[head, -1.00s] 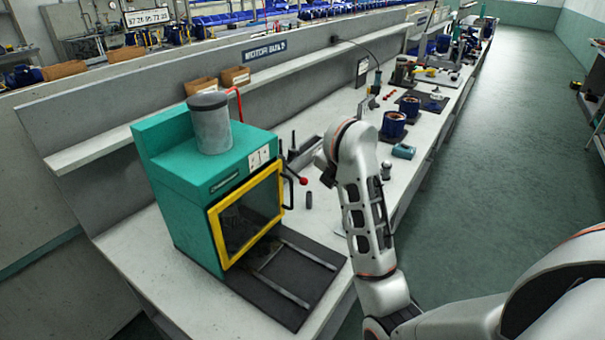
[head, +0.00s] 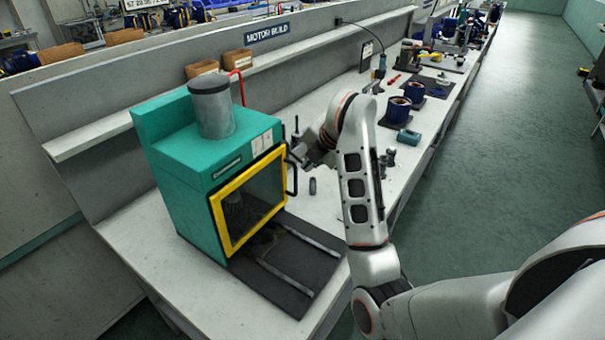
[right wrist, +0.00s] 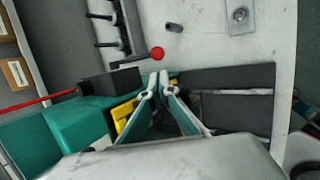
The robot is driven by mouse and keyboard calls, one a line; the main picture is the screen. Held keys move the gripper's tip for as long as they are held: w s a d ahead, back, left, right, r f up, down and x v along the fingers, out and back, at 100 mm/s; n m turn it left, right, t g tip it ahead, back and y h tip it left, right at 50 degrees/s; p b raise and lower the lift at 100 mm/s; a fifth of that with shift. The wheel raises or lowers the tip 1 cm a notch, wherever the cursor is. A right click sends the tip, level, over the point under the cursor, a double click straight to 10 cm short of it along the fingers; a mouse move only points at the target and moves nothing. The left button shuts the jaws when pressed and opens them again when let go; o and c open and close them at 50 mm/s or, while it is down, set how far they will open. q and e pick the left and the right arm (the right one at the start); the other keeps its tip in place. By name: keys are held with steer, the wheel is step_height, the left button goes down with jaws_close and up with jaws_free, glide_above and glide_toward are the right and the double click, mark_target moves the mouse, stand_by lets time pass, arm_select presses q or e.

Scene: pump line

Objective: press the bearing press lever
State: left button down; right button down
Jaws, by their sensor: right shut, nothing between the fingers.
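The lever's red ball knob (right wrist: 157,54) shows in the right wrist view, at the end of a short dark arm beside the press. In the head view my gripper and arm hide it. The press is a teal cabinet (head: 179,160) with a grey cylinder on top and a yellow-framed front window (head: 249,201). My right gripper (head: 303,156) is at the cabinet's right side, near its black door handle. In the right wrist view its fingertips (right wrist: 158,76) are together and empty, just short of the red knob, apparently not touching it. My left gripper is not in view.
A black mat with rails (head: 290,262) lies before the cabinet. Blue motor housings (head: 398,110) and a teal block (head: 408,137) are farther along. A back wall with shelf (head: 118,130) borders the bench.

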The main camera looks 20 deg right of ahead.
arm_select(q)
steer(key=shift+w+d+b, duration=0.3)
arm_select(e)
steer(key=x, duration=0.6)
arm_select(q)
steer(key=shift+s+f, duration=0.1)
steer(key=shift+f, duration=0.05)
arm_select(e)
steer(key=shift+w, duration=0.1)
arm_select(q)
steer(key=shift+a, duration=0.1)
arm_select(e)
steer(key=shift+d, duration=0.1)
